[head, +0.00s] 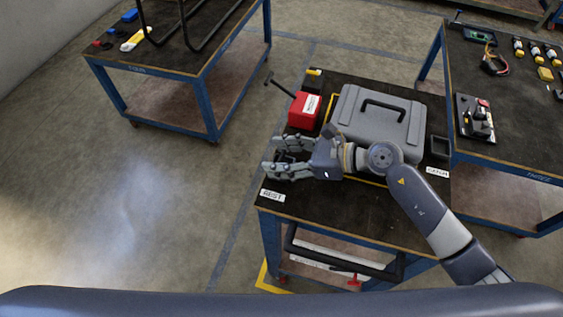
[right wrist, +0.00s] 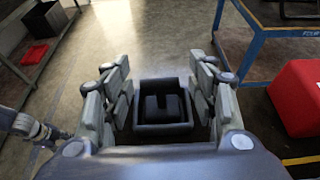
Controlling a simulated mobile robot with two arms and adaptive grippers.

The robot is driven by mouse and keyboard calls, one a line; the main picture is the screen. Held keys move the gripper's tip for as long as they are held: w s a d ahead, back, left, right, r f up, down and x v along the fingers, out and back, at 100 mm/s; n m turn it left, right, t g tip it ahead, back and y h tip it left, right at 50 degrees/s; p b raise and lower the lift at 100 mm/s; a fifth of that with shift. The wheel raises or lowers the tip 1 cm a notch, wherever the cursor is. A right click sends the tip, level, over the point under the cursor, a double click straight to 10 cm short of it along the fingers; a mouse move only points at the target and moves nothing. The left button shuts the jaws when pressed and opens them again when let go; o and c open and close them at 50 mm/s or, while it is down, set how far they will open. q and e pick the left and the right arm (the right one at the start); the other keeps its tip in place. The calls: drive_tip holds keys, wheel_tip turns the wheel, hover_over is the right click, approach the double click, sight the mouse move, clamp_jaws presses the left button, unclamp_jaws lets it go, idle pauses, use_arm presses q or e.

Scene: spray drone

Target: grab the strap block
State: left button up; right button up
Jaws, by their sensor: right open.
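My right gripper (head: 268,157) reaches in from the right over the left edge of the middle cart. Its fingers are open. In the right wrist view, a small dark block (right wrist: 162,108) sits in a dark square holder (right wrist: 163,129) between the open fingers of the right gripper (right wrist: 160,95). I take this block for the strap block. The fingers stand on both sides of it with visible gaps. In the head view the fingers mostly hide the block and holder. My left gripper does not show in the head view.
On the same cart, a red box (head: 303,109) with a dark handle stands behind the gripper, and a grey case (head: 376,120) to the right. An empty dark tray (head: 439,147) sits at the right edge. Carts with tools stand at left and right. Floor left of the cart is clear.

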drive_tip(key=c, duration=1.2)
drive_tip(key=shift+r, duration=0.15)
